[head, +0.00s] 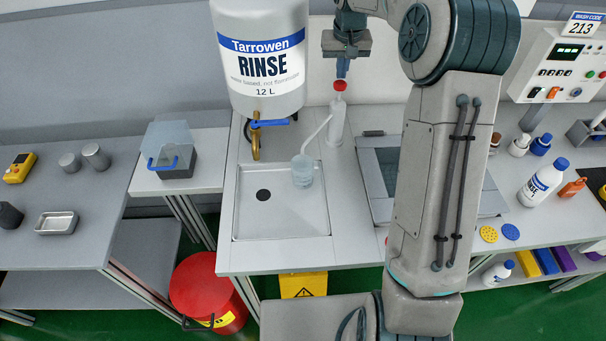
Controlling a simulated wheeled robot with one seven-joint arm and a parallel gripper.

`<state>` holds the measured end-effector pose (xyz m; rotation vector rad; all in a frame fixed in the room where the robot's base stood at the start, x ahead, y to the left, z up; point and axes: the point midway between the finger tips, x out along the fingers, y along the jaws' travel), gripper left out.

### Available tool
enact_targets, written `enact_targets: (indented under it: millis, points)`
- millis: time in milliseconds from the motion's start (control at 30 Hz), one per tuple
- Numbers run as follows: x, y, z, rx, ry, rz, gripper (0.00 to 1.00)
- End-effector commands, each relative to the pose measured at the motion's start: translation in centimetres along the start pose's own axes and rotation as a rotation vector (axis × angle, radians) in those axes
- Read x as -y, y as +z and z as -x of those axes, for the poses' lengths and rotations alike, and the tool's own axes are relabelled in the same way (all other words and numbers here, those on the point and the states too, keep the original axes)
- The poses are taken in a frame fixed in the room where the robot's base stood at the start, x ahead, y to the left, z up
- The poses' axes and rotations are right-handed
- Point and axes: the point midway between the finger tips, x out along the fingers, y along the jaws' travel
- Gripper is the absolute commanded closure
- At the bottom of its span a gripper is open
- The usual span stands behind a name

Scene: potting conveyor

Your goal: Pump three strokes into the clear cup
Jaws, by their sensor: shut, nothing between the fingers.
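The pump bottle (337,122) is white with a red top (340,86) and a long spout pointing down to the left. It stands behind the sink's right rear corner. The clear cup (302,172) stands upright in the sink tray, below the spout's end. Some pale bluish content seems to show in it, but the level is hard to tell. My gripper (342,74) points down right above the red top, with its fingers shut and empty. Whether the fingertips touch the top cannot be told from this view.
A large rinse tank (262,75) with a brass tap and blue lever hangs over the shallow sink tray (285,225). A grey framed panel (378,205) lies right of it, partly hidden by my arm. A white bottle (541,183) stands on the right bench. A red bin (207,290) is below left.

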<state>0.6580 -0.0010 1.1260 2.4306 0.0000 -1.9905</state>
Motion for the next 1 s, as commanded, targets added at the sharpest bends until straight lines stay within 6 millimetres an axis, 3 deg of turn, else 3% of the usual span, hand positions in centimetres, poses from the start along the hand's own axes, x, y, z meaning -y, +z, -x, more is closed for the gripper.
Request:
enact_targets:
  millis: [367,1000]
  points:
    - [0.0,0.0,-0.1,-0.001,0.000,0.000,1.00]
    - [0.0,0.5,-2.4,0.000,0.000,0.000,1.00]
